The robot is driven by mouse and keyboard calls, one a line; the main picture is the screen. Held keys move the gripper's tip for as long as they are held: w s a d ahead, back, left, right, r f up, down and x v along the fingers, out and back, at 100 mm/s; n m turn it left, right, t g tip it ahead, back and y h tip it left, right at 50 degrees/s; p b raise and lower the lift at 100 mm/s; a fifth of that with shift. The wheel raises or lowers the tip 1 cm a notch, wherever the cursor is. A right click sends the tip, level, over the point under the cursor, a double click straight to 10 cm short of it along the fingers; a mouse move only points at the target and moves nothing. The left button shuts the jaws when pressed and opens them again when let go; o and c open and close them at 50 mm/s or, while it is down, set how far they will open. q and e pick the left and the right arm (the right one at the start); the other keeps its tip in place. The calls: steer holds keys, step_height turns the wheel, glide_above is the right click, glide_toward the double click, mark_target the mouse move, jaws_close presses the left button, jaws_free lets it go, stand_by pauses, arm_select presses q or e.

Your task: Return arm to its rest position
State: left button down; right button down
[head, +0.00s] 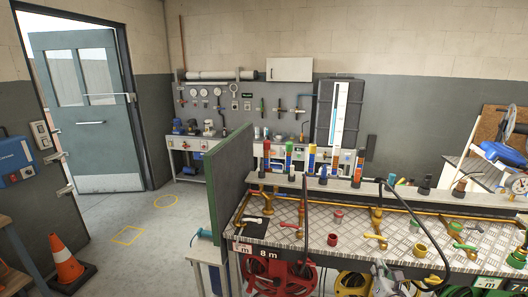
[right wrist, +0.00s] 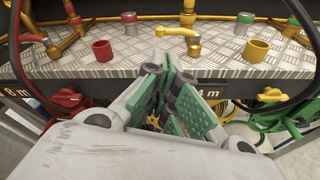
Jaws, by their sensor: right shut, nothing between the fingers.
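My right gripper (head: 392,280) is at the bottom edge of the head view, in front of the metal hose bench. In the right wrist view its green-padded fingers (right wrist: 168,85) are closed together and hold nothing. They point at the front edge of the bench, near the "4 m" label (right wrist: 207,91). I cannot tell from the picture whether they touch the edge. My left gripper is not in view.
The checker-plate bench top (head: 310,236) carries taps, coloured cups and a black hose (head: 415,215). A red hose reel (head: 285,277) hangs below it. A green panel (head: 230,180) stands at its left end. The floor (head: 155,235) at left is mostly clear, with an orange cone (head: 67,265).

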steer(key=d+f+m+g, duration=0.4)
steer(key=d+f+m, duration=1.1)
steer(key=d+f, duration=0.4)
steer(key=s+d+f+m+g, duration=0.25)
steer(key=s+f, duration=0.35)
steer(key=f, duration=0.3)
steer(key=s+d+f+m+g, duration=0.15)
steer(key=s+f+m, duration=0.25)
steer(key=s+f, duration=0.45)
steer(key=s+a+f+m+g, duration=0.2)
steer(key=s+a+f, duration=0.3)
steer(key=s+f, duration=0.45)
steer(key=s+a+f+m+g, duration=0.25)
steer(key=s+a+f, duration=0.35)
steer(key=s+f, duration=0.4)
steer(key=s+a+f+m+g+y, duration=0.1)
steer(key=s+a+f, duration=0.1)
steer(key=s+a, duration=0.6)
steer(key=s+a+f+y, duration=0.2)
steer(key=s+a, duration=0.6)
steer(key=a, duration=0.7)
steer(key=shift+s+a+f+m+g, duration=0.25)
steer(key=shift+f+m+g, duration=0.15)
steer(key=shift+f, duration=0.25)
